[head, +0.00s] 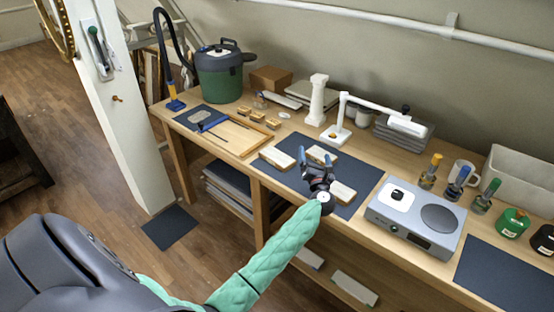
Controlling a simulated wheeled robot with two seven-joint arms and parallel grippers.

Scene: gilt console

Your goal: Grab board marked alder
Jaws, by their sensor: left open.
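Three small pale wooden boards lie on a dark mat (362,174) on the bench: a left board (277,158), a far board (320,153) and a right board (342,192). Any markings are too small to read, so I cannot tell which one is marked alder. My left gripper (316,161) is open, its fingers apart, over the mat between the boards. It overlaps the near side of the far board in the picture; I cannot tell whether they touch. No board is visibly held. My right gripper is not in view.
A grey device (416,218) stands right of the mat, with small bottles and a mug (462,173) behind it. A white lamp (337,134) and white column (316,100) stand behind the boards. A wooden tray (243,153) lies left. A white post (125,140) stands further left.

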